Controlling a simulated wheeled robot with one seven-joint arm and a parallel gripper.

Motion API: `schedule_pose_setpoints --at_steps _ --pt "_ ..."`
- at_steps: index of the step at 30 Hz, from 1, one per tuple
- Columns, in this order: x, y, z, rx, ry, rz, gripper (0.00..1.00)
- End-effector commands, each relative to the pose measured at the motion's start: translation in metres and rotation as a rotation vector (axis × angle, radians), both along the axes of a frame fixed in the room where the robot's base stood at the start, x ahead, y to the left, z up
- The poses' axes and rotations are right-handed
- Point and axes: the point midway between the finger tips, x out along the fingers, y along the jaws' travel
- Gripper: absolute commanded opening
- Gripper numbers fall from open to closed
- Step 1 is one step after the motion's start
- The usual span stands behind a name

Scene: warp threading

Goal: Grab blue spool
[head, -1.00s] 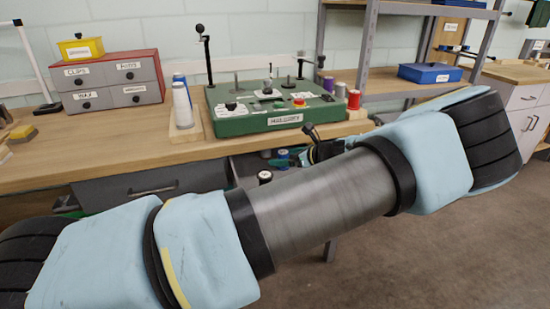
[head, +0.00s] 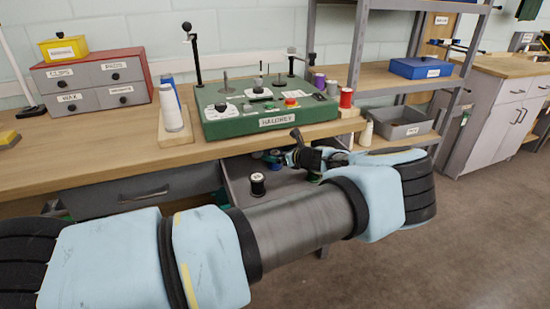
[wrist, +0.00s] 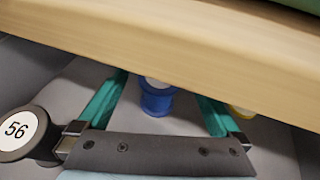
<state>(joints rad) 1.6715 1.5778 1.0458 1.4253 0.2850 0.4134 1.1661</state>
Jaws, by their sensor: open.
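A blue spool (wrist: 158,98) with a pale label on top stands below the bench edge, between the fingers of my gripper (wrist: 165,90) in the wrist view. The gripper's two teal fingers are spread, with a gap on both sides of the spool. The bench edge hides the fingertips and part of the spool's top. In the head view a blue spool (head: 273,155) shows small in the open drawer area under the bench, partly hidden. My arm crosses the lower picture there, and the fingers are hard to make out.
A yellow spool (wrist: 241,111) is partly hidden at right. The wooden bench edge (wrist: 170,50) overhangs closely. A green machine (head: 268,115) stands on the bench.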

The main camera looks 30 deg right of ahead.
Motion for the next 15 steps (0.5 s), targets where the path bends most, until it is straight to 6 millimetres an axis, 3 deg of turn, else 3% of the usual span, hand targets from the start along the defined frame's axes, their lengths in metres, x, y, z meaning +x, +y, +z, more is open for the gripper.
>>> schedule_pose_setpoints --at_steps 4,12,15 --pt "0.015 0.002 -0.005 -0.001 -0.001 -0.002 1.0" --pt "0.018 0.002 -0.007 -0.003 0.0 -0.001 1.0" --pt "0.018 0.002 -0.007 -0.002 0.0 -0.001 0.9"
